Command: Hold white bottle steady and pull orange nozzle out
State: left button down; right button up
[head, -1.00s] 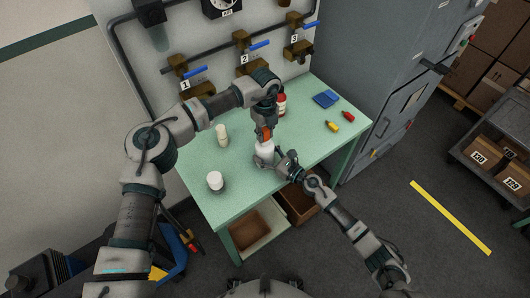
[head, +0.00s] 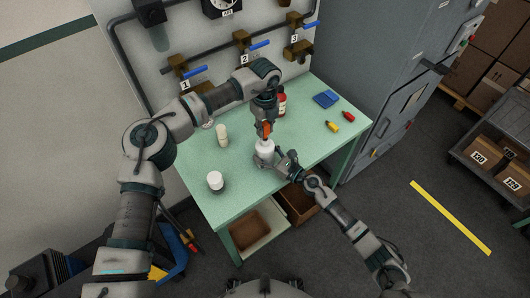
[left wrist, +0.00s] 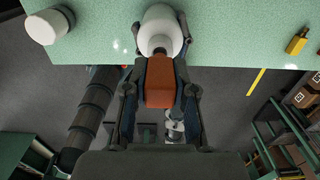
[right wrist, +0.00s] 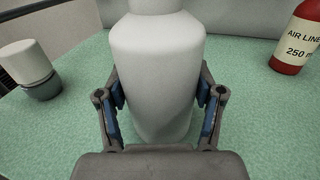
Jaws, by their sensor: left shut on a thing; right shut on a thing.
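The white bottle (head: 264,150) stands upright on the green table. My right gripper (head: 278,159) is shut around its body from the side. In the right wrist view the bottle (right wrist: 158,70) sits between the two blue-padded fingers (right wrist: 162,108). My left gripper (head: 265,127) is above the bottle and shut on the orange nozzle (head: 264,130). In the left wrist view the nozzle (left wrist: 160,80) is between the fingers, with the white bottle (left wrist: 160,30) beyond it. The nozzle is close over the bottle's neck; I cannot tell whether its lower end is clear of it.
On the green table (head: 215,155) are a white-lidded jar (head: 215,181), a pale bottle (head: 222,135), a red bottle (head: 282,104), a blue item (head: 325,98), and yellow (head: 332,127) and red (head: 348,116) pieces. Brown bins sit below.

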aim_at(265, 123)
pick_arm(q)
jog(key=shift+r, duration=1.7)
jog(key=c, duration=1.5)
grip_release()
jog(key=c, duration=0.4)
grip_shut()
pick_arm(e)
jog(key=o, duration=1.5)
jog(key=shift+c, duration=0.2)
